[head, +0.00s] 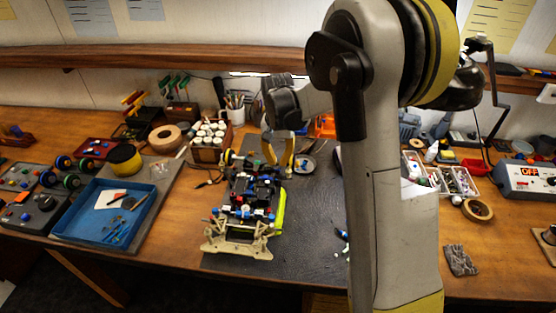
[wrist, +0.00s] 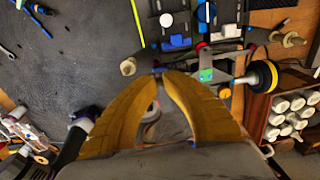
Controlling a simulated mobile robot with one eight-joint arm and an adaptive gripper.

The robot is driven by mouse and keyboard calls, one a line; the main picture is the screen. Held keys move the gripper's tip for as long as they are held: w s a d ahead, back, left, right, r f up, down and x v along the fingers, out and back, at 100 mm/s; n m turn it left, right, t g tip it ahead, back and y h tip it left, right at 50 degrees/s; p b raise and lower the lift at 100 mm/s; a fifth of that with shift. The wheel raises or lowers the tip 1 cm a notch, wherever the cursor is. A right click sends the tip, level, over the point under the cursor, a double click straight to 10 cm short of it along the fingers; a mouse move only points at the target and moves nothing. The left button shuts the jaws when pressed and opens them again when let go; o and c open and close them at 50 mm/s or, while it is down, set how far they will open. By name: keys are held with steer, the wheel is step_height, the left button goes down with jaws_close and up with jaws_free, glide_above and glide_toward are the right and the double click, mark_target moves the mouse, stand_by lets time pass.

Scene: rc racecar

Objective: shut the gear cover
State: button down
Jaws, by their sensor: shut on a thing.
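The racecar (head: 238,228) stands on a dark mat, its cream-coloured front towards me in the head view. Part of its chassis (wrist: 175,28) shows at the top of the wrist view. My gripper (head: 280,166) reaches down at the far end of the car; its yellow fingers also show in the wrist view (wrist: 160,73). The fingertips come together at the car's edge, shut on a small part that they mostly hide. A green and red piece (wrist: 207,75) lies just right of the tips. I cannot make out the gear cover clearly.
A blue tray (head: 68,222) with loose parts lies left of the car. A rack of white-lidded jars (head: 208,138) stands behind it. A small grey dish (head: 305,163) lies beside the gripper. The dark mat (head: 310,225) is mostly clear right of the car.

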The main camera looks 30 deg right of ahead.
steer(key=shift+s+a+f+t+h, duration=0.1)
steer(key=shift+f+t+h, duration=0.2)
steer(key=shift+t, duration=0.1)
steer(key=c, duration=1.4)
jaws_free()
steer(key=r, duration=0.8)
steer(key=s+r, duration=0.1)
steer(key=r, duration=0.3)
steer(key=shift+a, duration=0.35)
